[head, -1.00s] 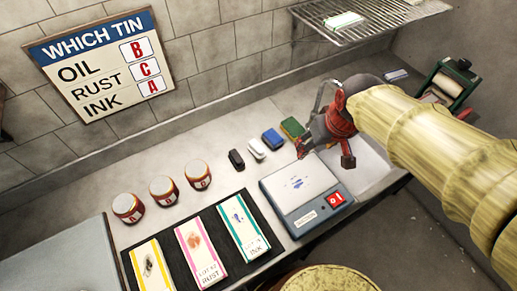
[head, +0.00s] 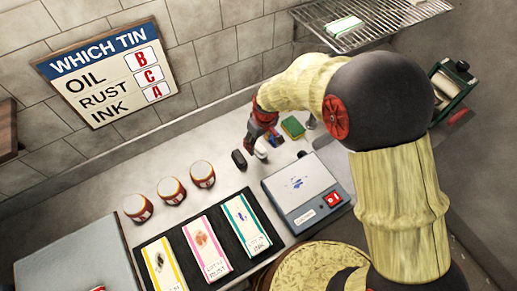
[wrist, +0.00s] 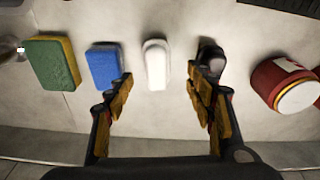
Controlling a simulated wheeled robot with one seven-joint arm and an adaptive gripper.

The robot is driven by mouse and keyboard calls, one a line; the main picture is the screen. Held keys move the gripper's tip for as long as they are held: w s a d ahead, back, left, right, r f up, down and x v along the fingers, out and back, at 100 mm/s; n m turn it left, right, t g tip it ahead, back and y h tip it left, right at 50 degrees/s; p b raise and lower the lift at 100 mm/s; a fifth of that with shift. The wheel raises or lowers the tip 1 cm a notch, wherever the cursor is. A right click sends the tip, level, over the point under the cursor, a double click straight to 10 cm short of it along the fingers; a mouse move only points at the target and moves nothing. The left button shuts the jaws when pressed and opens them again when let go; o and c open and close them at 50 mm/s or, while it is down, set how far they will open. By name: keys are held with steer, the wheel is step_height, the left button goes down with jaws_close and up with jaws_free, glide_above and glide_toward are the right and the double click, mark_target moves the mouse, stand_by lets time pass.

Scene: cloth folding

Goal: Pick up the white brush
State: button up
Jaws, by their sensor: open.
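The white brush (wrist: 156,64) lies on the counter in the wrist view, just beyond the space between my fingertips. In the head view the white brush (head: 262,153) is partly hidden by my gripper (head: 261,138), which is low over it. My gripper (wrist: 160,88) is open and empty, with one finger on each side of the brush's line. The right finger overlaps a black brush (wrist: 210,52) in the picture, and the left finger overlaps the lower edge of a blue brush (wrist: 104,66). I cannot tell whether either is touched.
A green sponge (wrist: 52,62) lies left of the blue brush. A red tin (wrist: 285,82) stands at the right. In the head view, test cards (head: 206,245) lie on a black tray, beside a scale-like device (head: 303,195). A wire shelf (head: 372,22) hangs above.

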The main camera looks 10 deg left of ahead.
mark_target(259, 146)
steer(key=f, duration=0.4)
steer(key=shift+w+f+b, duration=0.4)
steer(key=shift+c, duration=0.4)
steer(key=c, duration=1.1)
steer(key=shift+c, duration=0.5)
steer(key=shift+r, duration=0.1)
